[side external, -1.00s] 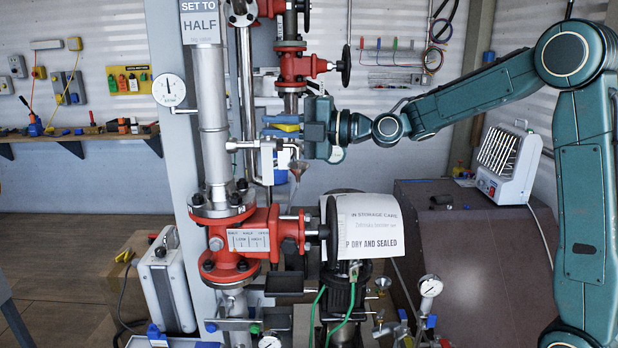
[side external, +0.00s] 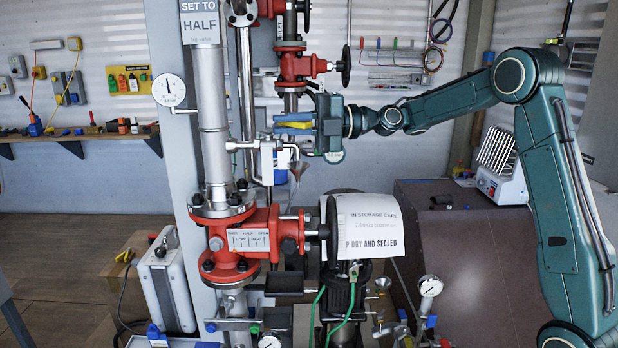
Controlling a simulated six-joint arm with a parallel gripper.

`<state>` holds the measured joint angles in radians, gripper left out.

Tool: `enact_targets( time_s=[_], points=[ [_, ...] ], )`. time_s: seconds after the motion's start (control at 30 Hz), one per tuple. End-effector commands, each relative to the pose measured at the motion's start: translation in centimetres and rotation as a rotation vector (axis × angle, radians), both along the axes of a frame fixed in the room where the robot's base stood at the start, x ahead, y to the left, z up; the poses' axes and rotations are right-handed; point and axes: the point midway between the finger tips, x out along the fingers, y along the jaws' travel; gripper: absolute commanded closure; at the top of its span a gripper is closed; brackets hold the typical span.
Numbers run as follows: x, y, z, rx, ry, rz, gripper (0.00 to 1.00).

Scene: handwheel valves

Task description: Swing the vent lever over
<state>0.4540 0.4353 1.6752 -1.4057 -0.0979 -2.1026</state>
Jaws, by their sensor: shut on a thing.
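My gripper (side external: 292,126) is in the upper middle of the side external view, its blue fingers pointing left. It is shut on the yellow grip of the vent lever (side external: 293,125), of which only a narrow strip shows between the fingers. The lever sits just above the small silver vent pipework (side external: 262,145) that branches off to the right of the big grey pipe. The rest of the lever and its pivot are hidden by the fingers or too small to make out.
A red valve with a black handwheel (side external: 343,65) stands just above and behind my gripper. A larger red valve (side external: 262,240) and a paper-covered motor (side external: 370,226) lie below. A pressure gauge (side external: 169,90) is at left.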

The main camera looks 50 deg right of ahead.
Motion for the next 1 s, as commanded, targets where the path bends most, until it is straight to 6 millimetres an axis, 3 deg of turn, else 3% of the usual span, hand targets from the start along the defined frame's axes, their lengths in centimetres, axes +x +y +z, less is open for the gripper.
enact_targets(
  time_s=[0.3,0.33,0.4,0.43,0.77,1.0],
  points=[
    [0.0,0.1,0.1,0.002,-0.001,0.001,1.0],
    [0.0,0.1,0.1,0.002,-0.001,0.001,0.83],
    [0.0,0.1,0.0,0.001,-0.001,0.001,0.7],
    [0.0,0.1,0.0,0.001,-0.001,0.001,0.67],
    [0.0,-0.1,0.0,0.0,0.0,0.0,0.67],
    [-0.8,-1.2,0.0,-0.002,0.001,-0.005,0.67]
  ],
)
